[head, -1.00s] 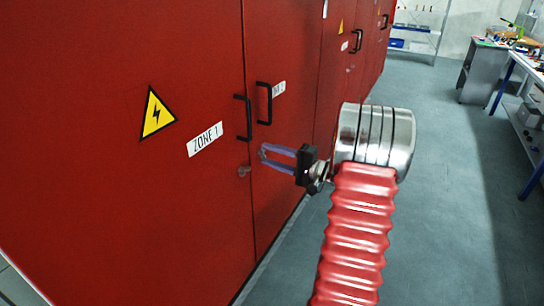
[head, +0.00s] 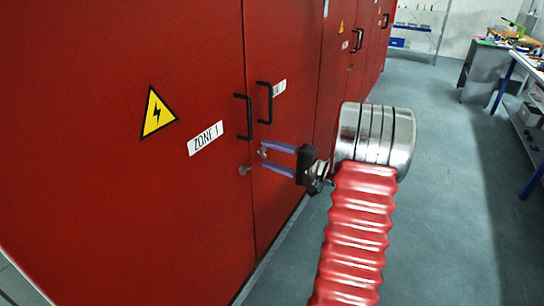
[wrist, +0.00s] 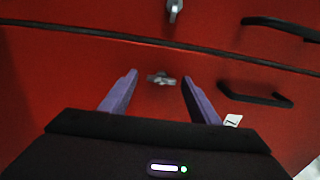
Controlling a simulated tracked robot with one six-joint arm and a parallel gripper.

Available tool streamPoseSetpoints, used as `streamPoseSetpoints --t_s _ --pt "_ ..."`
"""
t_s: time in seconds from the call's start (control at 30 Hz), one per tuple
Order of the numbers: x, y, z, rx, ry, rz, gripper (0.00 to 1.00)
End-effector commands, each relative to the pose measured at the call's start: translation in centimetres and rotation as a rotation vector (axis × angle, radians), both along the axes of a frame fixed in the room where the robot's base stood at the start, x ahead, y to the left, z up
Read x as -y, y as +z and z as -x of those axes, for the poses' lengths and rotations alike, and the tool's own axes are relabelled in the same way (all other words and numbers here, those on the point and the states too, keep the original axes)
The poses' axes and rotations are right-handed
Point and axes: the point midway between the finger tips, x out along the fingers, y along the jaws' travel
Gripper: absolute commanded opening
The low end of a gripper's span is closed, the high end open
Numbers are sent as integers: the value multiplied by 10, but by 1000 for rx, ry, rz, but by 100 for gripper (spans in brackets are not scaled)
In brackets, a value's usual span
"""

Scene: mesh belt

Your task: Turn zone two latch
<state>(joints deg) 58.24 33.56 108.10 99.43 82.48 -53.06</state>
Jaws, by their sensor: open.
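My gripper (head: 266,156) has purple fingers and is open in front of the door; the wrist view shows both fingers (wrist: 158,88) apart and empty. The zone 2 label (head: 279,88) is partly hidden by a black handle.
The ZONE 1 door (head: 120,200) is on the left, with its own latch (head: 244,170). Two black bar handles (head: 243,117) (head: 265,103) flank the seam above my gripper. A workbench (head: 490,65) stands far right. The grey floor (head: 450,200) between is clear.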

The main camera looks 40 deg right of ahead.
Motion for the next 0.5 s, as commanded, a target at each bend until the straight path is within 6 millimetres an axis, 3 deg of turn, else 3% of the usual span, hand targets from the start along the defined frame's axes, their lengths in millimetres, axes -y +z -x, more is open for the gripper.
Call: streamPoseSetpoints --t_s 0.27,0.5 --pt "3 1 6 1 -2 1 56" --pt "15 1 36 1 -5 0 56"
